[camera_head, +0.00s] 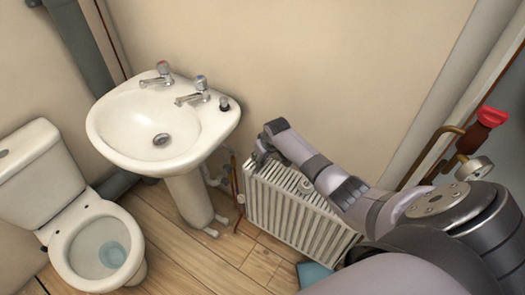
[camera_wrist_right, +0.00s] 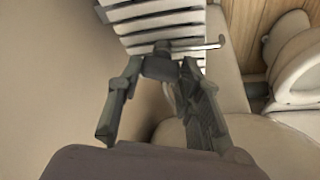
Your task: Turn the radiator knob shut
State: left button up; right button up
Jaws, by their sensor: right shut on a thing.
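The white ribbed radiator (camera_head: 300,215) stands against the wall, right of the basin. My right arm reaches over its top, and my right gripper (camera_head: 262,148) is at its upper left end. In the right wrist view, a dark grey radiator knob (camera_wrist_right: 160,64) sits between the fingertips of my right gripper (camera_wrist_right: 162,70), with both touching its sides. In the head view the fingers mostly hide the knob. My left gripper is in neither view.
A white basin (camera_head: 165,125) with two taps stands left of the radiator, on a pedestal (camera_head: 188,200). A toilet (camera_head: 95,240) is further left. A brass pipe with a red-handled valve (camera_head: 490,117) is at the right. Bare wooden floor (camera_head: 240,258) lies in front of the radiator.

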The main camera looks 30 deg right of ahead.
jog(key=m+p, duration=0.1)
jog(key=m+h+p, duration=0.1)
jog(key=shift+a+r+m, duration=0.2)
jog(key=shift+m, duration=0.2)
jog(key=shift+f+m+g+h+p, duration=0.1)
jog(key=shift+m+g+h+p, duration=0.25)
jog(key=shift+m, duration=0.55)
jog(key=shift+w+f+m+h, duration=0.1)
jog(key=shift+m+h, duration=0.15)
jog(key=shift+m, duration=0.65)
jog(key=m+g, duration=0.1)
jog(key=m, duration=0.1)
jog(key=shift+a+m+h+b, duration=0.1)
jog(key=shift+m+h+b, duration=0.2)
jog(key=shift+h, duration=0.1)
pick_arm(q)
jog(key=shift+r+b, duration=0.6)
jog(key=shift+b, duration=0.3)
pick_arm(e)
jog(key=shift+m+g+h, duration=0.3)
jog(key=shift+m+g, duration=0.25)
jog(key=shift+m, duration=1.25)
jog(key=o, duration=1.2)
jog(key=shift+w, duration=0.1)
jog(key=shift+c, duration=0.2)
